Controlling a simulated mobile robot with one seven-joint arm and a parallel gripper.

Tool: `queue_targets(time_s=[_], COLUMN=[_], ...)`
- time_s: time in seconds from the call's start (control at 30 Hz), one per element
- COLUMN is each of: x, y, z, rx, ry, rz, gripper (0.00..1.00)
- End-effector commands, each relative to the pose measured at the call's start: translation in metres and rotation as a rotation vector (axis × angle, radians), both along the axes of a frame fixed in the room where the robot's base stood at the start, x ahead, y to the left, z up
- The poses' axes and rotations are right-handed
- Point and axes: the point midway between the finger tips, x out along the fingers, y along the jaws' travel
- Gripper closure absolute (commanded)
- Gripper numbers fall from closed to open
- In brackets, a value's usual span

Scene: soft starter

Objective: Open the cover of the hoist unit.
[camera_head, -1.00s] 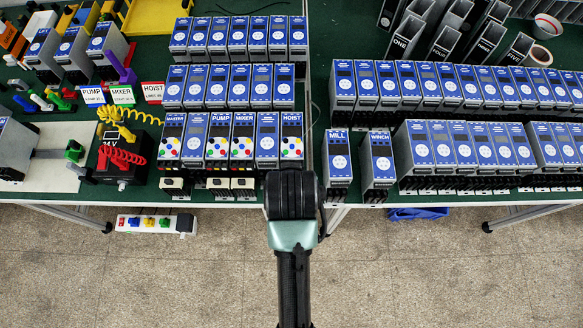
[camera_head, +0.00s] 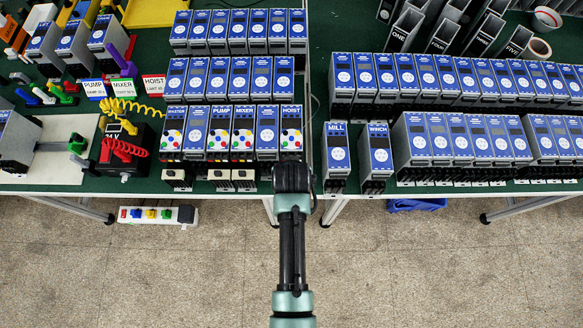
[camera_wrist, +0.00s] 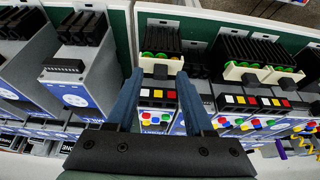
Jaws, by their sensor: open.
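The hoist unit (camera_head: 291,117) stands at the right end of the front row on the left table, blue-topped, with a HOIST label and coloured dots. In the head view my gripper (camera_head: 293,180) is just in front of its near end and hides its lower part. In the wrist view my gripper (camera_wrist: 159,73) is open, its two blue-grey fingers either side of what appears to be the hoist unit (camera_wrist: 155,118). A cream cover piece (camera_wrist: 158,66) with a dark tab shows between the fingertips, below green-lit terminals. Contact cannot be told.
The mixer unit (camera_head: 243,130) and a plain blue unit (camera_head: 267,130) stand to the left. The mill unit (camera_head: 337,150) and winch unit (camera_head: 379,150) stand to the right, across a narrow gap between tables.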

Motion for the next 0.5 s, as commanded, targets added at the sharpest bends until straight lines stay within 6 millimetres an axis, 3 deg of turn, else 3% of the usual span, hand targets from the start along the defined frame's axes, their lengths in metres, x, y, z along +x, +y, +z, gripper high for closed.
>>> queue_targets(time_s=[0.33,0.5], x=[0.0012,0.0011], y=[0.0002,0.0002], z=[-0.0026,-0.0025], rx=[0.0,0.0], ry=[0.0,0.0], rz=[0.001,0.001], gripper=[0.47,0.78])
